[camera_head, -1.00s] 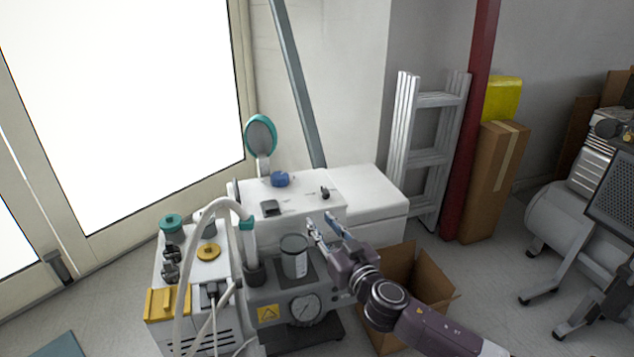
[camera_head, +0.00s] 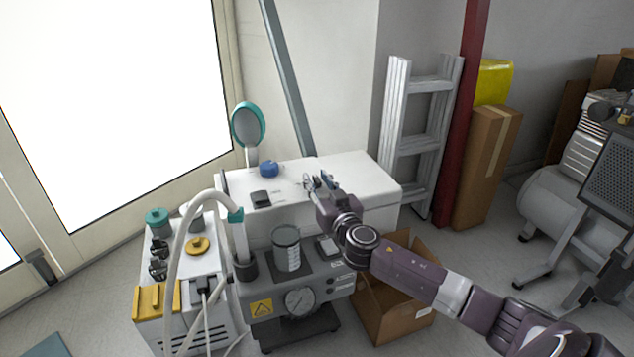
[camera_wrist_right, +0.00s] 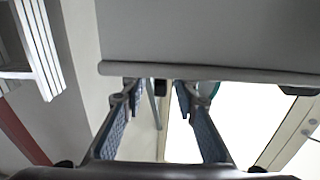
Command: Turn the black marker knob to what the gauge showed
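A small black piece, apparently the black marker knob (camera_wrist_right: 160,86), shows in the gap between the fingertips, with room on both sides. My left gripper is not in view.
A blue knob (camera_head: 269,169), a black block (camera_head: 260,199) and a teal-rimmed round mirror (camera_head: 248,125) are on or behind the white top (camera_head: 365,172). A clear cup (camera_head: 286,250) and a pale hose (camera_head: 178,250) stand in front. An open cardboard box (camera_head: 385,310) is below my right arm.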

